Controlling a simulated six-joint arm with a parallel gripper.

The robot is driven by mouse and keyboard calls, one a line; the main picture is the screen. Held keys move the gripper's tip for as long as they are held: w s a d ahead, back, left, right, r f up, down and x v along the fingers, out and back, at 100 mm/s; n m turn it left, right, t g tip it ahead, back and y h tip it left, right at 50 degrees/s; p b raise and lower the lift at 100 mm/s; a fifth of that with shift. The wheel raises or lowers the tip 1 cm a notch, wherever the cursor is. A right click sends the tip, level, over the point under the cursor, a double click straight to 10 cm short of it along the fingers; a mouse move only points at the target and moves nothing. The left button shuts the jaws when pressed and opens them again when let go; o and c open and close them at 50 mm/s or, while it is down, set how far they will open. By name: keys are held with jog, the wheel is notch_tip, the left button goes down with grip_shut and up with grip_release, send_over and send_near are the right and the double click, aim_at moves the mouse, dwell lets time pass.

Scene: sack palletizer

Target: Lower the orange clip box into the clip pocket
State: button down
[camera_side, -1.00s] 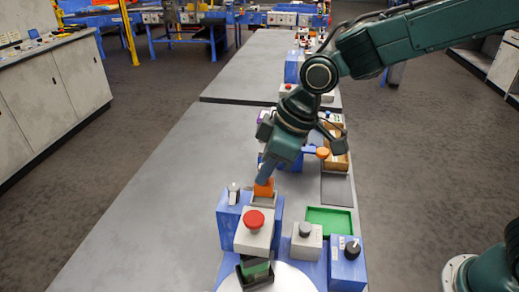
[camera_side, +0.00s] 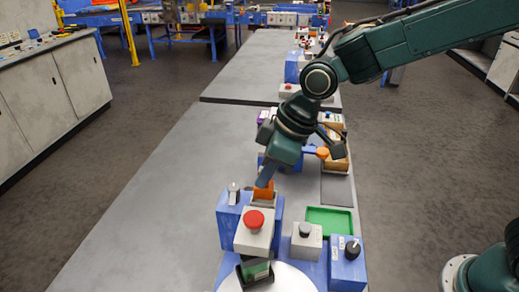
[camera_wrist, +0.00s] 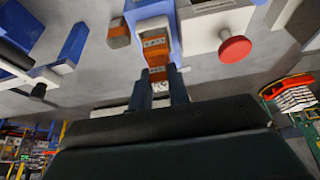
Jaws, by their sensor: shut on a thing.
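The orange clip box (camera_side: 264,189) is a small block in the side view, just behind the box with the red button. My gripper (camera_wrist: 163,92) is shut on it, and the box's labelled orange face (camera_wrist: 157,73) shows between the fingertips in the wrist view. In the side view my gripper (camera_side: 265,182) comes down on it from above, slightly tilted. A second orange labelled patch (camera_wrist: 156,48) lies just beyond, in front of a white and blue housing; I cannot tell whether it is the same box. The pocket's opening is mostly hidden, so the box's depth in it is unclear.
A red mushroom button (camera_side: 255,219) on a grey box stands close in front. A blue box with a lever (camera_side: 230,212) is at its left. A green tray (camera_side: 330,220) and a grey box with a dark knob (camera_side: 306,240) are at right. The table's left side is clear.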

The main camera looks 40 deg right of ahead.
jog(key=shift+f, duration=1.2)
dwell(1.3)
jog(key=c, duration=1.3)
grip_release()
jog(key=shift+o, duration=0.2)
jog(key=shift+r, duration=4)
